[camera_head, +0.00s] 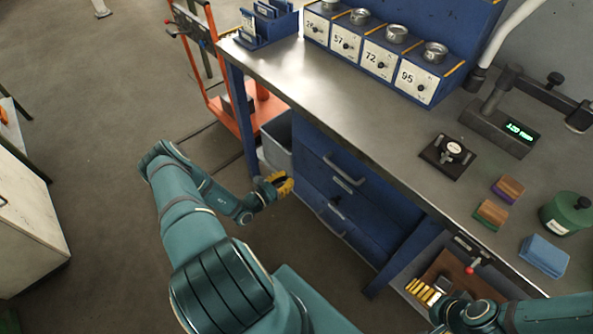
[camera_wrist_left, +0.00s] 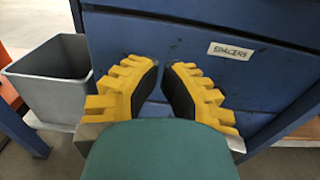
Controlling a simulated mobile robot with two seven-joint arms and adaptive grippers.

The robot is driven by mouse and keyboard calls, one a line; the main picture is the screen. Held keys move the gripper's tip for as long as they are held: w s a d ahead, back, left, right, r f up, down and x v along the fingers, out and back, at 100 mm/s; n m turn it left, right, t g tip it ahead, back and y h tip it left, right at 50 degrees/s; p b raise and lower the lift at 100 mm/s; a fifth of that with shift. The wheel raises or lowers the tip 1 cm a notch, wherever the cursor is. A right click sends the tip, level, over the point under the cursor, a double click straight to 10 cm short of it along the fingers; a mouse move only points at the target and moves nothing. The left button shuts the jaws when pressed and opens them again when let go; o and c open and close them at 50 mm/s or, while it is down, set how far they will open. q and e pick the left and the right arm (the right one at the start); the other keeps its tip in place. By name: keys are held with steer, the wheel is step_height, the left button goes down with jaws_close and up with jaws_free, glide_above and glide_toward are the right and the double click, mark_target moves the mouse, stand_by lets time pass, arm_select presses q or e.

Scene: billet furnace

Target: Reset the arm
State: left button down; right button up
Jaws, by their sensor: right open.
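My left arm reaches forward over the floor. My left gripper (camera_head: 283,183) has yellow ribbed fingers and is beside the blue drawer front (camera_head: 335,185) of the workbench. In the left wrist view its two fingers (camera_wrist_left: 162,75) stand apart with a narrow gap, and nothing is between them. The blue drawer face behind them carries a label reading "SPACERS" (camera_wrist_left: 231,51). My right gripper (camera_head: 430,290) is open at the lower right, over an open drawer or tray with a brown floor (camera_head: 452,270). Part of it is hidden by my right wrist.
A grey bin (camera_wrist_left: 52,82) stands left of the drawers, close to my left gripper. An orange trolley (camera_head: 262,103) is beyond it. The metal bench top (camera_head: 330,95) holds numbered blue boxes (camera_head: 380,58), a scale (camera_head: 500,125) and a green pot (camera_head: 567,213). Open floor lies left.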

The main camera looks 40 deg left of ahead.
arm_select(q)
steer(key=shift+s, duration=0.65)
steer(key=w+d+r+m+g+h, duration=0.1)
steer(key=w+d+m+g+h, duration=0.2)
steer(key=d+m+g+h, duration=0.75)
steer(key=s+d+r+m+g, duration=0.1)
steer(key=s+d+m+g, duration=0.15)
steer(key=d, duration=0.65)
steer(key=s+d+r+m+g, duration=0.1)
steer(key=s+d+m+g, duration=0.2)
steer(key=d, duration=0.5)
steer(key=s+d+r+m+g+y, duration=0.2)
steer(key=s+d+m+g+y, duration=0.25)
steer(key=s+m, duration=0.35)
step_height(320, 180, up, 7)
steer(key=w+d+m+t+y, duration=0.2)
steer(key=m+t+y, duration=0.1)
steer(key=m, duration=0.6)
steer(key=shift+w+d+f+t+y, duration=0.15)
steer(key=shift+w+d+t+y, duration=0.25)
steer(key=shift+t, duration=0.15)
